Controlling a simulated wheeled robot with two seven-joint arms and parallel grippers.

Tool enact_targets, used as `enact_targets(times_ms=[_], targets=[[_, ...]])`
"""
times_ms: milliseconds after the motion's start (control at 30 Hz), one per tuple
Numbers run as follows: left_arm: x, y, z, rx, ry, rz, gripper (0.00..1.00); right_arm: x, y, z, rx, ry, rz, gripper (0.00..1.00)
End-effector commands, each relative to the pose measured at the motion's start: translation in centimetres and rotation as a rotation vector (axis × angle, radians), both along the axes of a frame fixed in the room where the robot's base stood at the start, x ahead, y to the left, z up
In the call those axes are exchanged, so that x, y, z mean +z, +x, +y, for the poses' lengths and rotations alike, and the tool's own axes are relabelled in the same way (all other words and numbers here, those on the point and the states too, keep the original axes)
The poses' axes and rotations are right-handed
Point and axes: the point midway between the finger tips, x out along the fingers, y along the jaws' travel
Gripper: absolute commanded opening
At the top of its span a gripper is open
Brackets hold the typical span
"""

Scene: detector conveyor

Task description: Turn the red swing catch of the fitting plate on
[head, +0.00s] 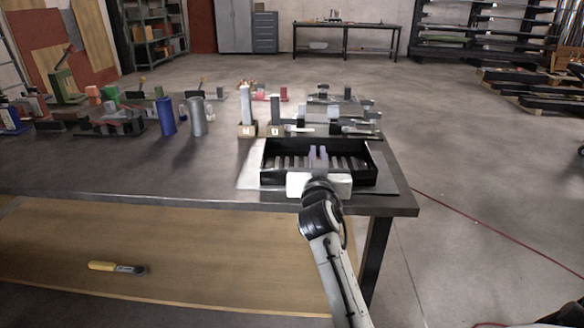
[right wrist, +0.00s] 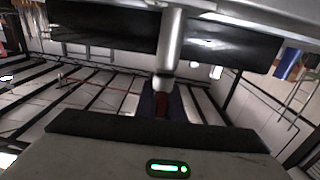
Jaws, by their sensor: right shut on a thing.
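My right gripper (head: 318,153) reaches over the black-walled roller frame (head: 272,182) near the front right of the bench. In the right wrist view, its bluish fingers (right wrist: 161,104) are shut on a small dark red piece (right wrist: 161,106), which looks like the red swing catch. The fingers hide most of it, and I cannot tell its angle. A grey metal cylinder (right wrist: 170,45) lies in line just beyond the fingertips. I cannot make out the fitting plate as a separate thing. My left gripper is in neither view.
A blue cylinder (head: 166,116) and a grey cylinder (head: 197,117) stand further left. The bench top (head: 100,165) is bare at the front left. A yellow-handled tool (head: 115,267) lies below.

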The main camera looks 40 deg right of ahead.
Motion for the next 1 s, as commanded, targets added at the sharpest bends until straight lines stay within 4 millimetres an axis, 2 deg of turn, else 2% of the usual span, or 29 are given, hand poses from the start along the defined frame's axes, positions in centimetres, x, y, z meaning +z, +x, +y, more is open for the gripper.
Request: enact_targets(times_ms=[100,267,300,400,767,867,1000], targets=[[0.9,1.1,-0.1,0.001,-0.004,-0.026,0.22,0.1,-0.3,-0.2,-0.009,0.001,-0.001,0.00],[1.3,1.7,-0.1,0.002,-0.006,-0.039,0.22,0.1,-0.2,-0.1,-0.007,0.001,0.001,0.00],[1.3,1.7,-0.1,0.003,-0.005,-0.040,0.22,0.1,-0.2,-0.1,-0.007,0.001,0.001,0.10],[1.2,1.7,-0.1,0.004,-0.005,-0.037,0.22,0.1,-0.1,0.0,-0.005,0.001,0.001,0.27],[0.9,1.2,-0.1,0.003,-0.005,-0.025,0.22,0.5,0.0,0.0,-0.004,0.000,0.000,0.27],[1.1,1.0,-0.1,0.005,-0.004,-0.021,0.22,1.8,0.0,0.1,-0.003,0.000,-0.004,0.27],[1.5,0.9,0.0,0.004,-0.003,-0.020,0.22,4.7,0.0,0.0,-0.004,0.000,-0.005,0.27]])
